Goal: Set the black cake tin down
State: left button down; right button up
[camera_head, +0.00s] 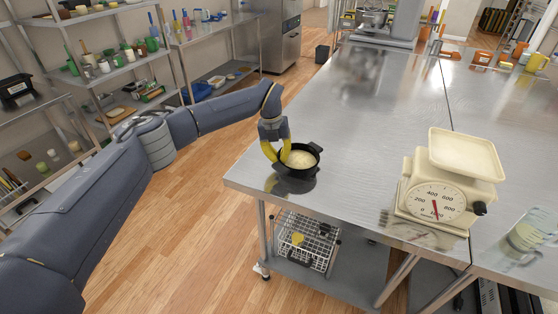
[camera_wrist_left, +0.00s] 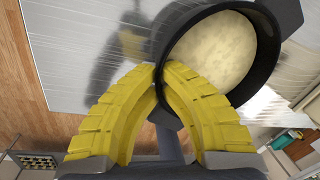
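The black cake tin (camera_head: 313,165) is a round dark pan with pale, cream-coloured contents, near the left front corner of the steel table. My left gripper (camera_head: 279,159) has yellow fingers closed on the tin's left rim. In the left wrist view the fingertips (camera_wrist_left: 162,68) come together at the wall of the tin (camera_wrist_left: 274,62), with one finger covering part of the rim. The tin looks roughly level. Its dark reflection shows on the steel just below it; I cannot tell whether its base touches the table. My right gripper is not in view.
The steel table (camera_head: 345,130) is clear behind the tin. A cream kitchen scale (camera_head: 440,205) stands to the right, with a glass jug (camera_head: 527,232) beyond it. Wire baskets (camera_head: 306,242) sit on the lower shelf. Stocked shelves (camera_head: 110,70) line the left wall.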

pick_arm(q)
jog(key=shift+f, duration=0.6)
jog(key=c, duration=1.6)
grip_release()
notch_tip(320, 180, up, 12)
jog(key=a, duration=0.1)
jog(key=shift+a, duration=0.4)
jog(key=shift+f, duration=0.1)
